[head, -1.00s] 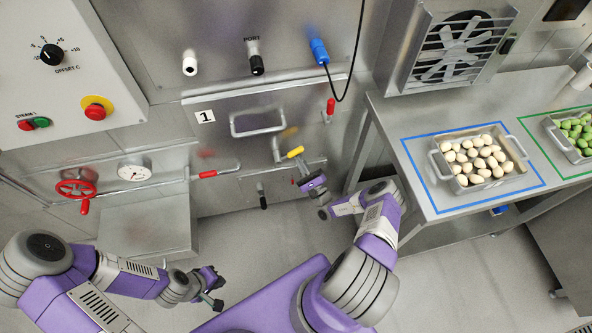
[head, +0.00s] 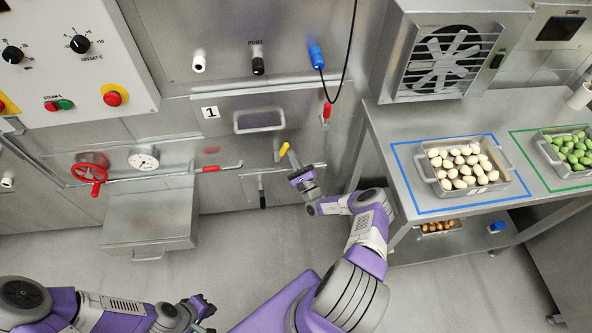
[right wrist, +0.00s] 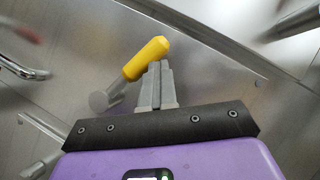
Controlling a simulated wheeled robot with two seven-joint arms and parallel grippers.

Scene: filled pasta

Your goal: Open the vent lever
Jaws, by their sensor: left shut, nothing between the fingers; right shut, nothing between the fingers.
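A lever with a yellow handle (head: 284,149) is on the steel front below the drawer handle. The yellow handle also shows close up in the right wrist view (right wrist: 147,58), tilted up to the right from its grey pivot. No vent label is readable. My right gripper (head: 293,165) is just below the yellow handle; in the right wrist view its fingers (right wrist: 156,72) are shut and empty, their tips close to the handle's underside. Whether they touch it I cannot tell. My left gripper (head: 209,305) is shut and empty, low over the floor, away from the levers.
Red-handled levers (head: 222,168) (head: 327,111), a black-handled lever (head: 262,200) and a red valve wheel (head: 89,171) are on the same front. A steel table (head: 385,125) with a tray of pale pieces (head: 424,166) stands at right.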

